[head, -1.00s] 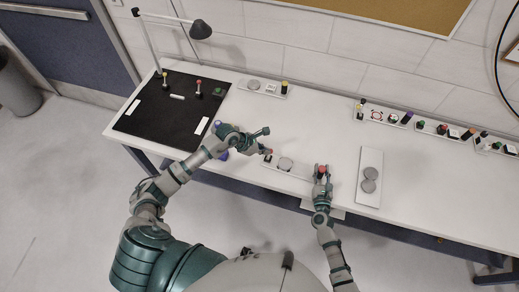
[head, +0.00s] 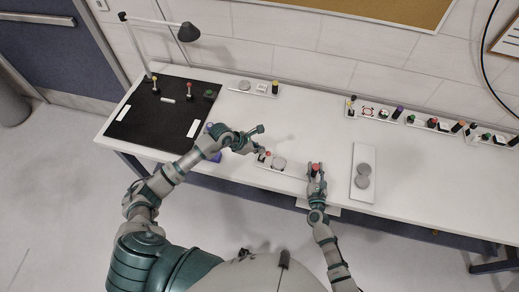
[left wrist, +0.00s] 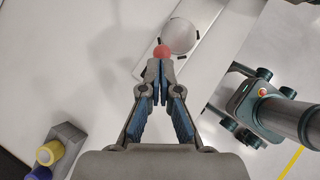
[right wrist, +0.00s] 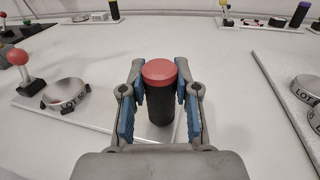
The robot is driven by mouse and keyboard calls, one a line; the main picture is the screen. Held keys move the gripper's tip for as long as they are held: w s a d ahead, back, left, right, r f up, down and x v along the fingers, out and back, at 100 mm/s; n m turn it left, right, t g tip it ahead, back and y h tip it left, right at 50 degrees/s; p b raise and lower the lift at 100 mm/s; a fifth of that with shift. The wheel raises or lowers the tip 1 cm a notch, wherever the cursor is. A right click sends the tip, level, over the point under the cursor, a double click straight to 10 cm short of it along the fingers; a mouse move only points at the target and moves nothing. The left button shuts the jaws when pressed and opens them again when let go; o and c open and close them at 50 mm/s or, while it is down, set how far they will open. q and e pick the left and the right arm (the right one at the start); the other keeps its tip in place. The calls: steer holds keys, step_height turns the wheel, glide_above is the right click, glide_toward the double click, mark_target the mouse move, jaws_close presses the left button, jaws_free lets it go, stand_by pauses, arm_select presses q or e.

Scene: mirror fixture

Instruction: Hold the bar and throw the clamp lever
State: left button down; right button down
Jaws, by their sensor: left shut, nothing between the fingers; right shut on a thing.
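A black upright bar with a red cap (right wrist: 160,90) stands at the right end of a pale plate (right wrist: 115,118); its cap shows in the head view (head: 316,167). My right gripper (right wrist: 160,98) is shut on the bar, with a finger on each side. The clamp lever's red ball (right wrist: 19,57) stands at the plate's other end, beside a round ring (right wrist: 65,93) with a LOT label. My left gripper (left wrist: 160,72) is shut and empty, its tips right beside the red ball (left wrist: 162,51). I cannot tell whether they touch. The lever's stem is hidden in the left wrist view.
A black mat (head: 150,125) with small knobbed levers lies at the left under a lamp (head: 188,32). A plate with two grey discs (head: 363,181) lies right of my right gripper. Filled trays line the back.

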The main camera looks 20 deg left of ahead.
arm_select(q)
steer(key=s+a+r, duration=0.2)
steer(key=s+r, duration=0.4)
steer(key=r, duration=0.5)
steer(key=shift+r, duration=0.2)
arm_select(e)
steer(key=c, duration=0.8)
jaws_free()
steer(key=shift+o, duration=0.2)
